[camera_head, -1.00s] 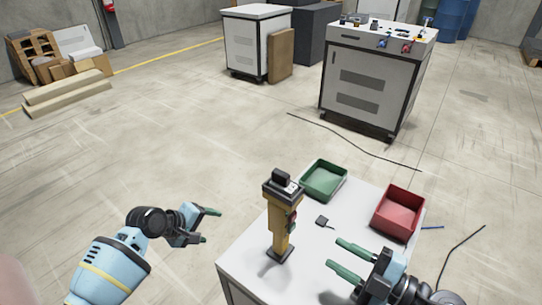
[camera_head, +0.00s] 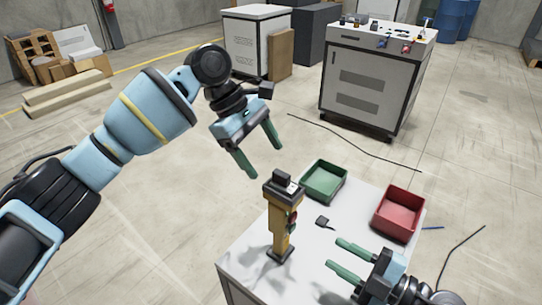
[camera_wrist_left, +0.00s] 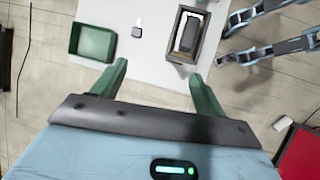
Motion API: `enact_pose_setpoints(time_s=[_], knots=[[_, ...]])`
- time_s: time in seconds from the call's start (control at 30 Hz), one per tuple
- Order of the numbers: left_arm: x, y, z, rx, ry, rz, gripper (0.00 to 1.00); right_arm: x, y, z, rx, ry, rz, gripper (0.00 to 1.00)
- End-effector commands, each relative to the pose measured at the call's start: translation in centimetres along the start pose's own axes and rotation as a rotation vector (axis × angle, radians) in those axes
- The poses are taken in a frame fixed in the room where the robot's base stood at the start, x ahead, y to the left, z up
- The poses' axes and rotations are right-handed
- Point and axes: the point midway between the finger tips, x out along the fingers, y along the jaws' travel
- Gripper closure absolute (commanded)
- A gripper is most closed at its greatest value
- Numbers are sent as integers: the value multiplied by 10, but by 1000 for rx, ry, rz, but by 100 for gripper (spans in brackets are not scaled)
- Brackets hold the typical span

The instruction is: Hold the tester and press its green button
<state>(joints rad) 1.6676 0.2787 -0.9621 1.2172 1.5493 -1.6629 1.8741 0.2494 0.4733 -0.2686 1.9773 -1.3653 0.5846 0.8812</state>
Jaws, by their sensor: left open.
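The tester (camera_head: 281,228) is a yellow, upright post-like device with a dark top, standing near the left side of the white table (camera_head: 247,266). Small coloured buttons show on its right side, a red one clearest; the green one is too small to make out surely. My left gripper (camera_head: 265,163) is open and empty, pointing down above and slightly left of the tester's top. In the left wrist view the tester's dark top (camera_wrist_left: 190,32) lies ahead of the right finger, apart from it. My right gripper (camera_head: 335,253) is open and empty, low over the table, to the right of the tester.
A green tray (camera_head: 345,188) and a red tray (camera_head: 420,211) sit at the table's back and right. A small dark object (camera_head: 324,222) lies between the tester and the trays. A grey cabinet (camera_head: 375,85) and a floor cable (camera_head: 350,142) are beyond.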

Motion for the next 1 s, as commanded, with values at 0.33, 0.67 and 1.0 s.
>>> enact_pose_setpoints(time_s=[0.33, 0.67, 1.0], knots=[[0, -18, 42, -19, 85, -179, 27, 0, 0, 0, 0, 0, 0, 64], [15, -21, 41, -19, 87, -182, 27, 0, 0, 0, 0, 0, 0, 64], [61, -29, 38, -19, 86, -180, 27, 0, 0, 0, 0, 0, 0, 64]])
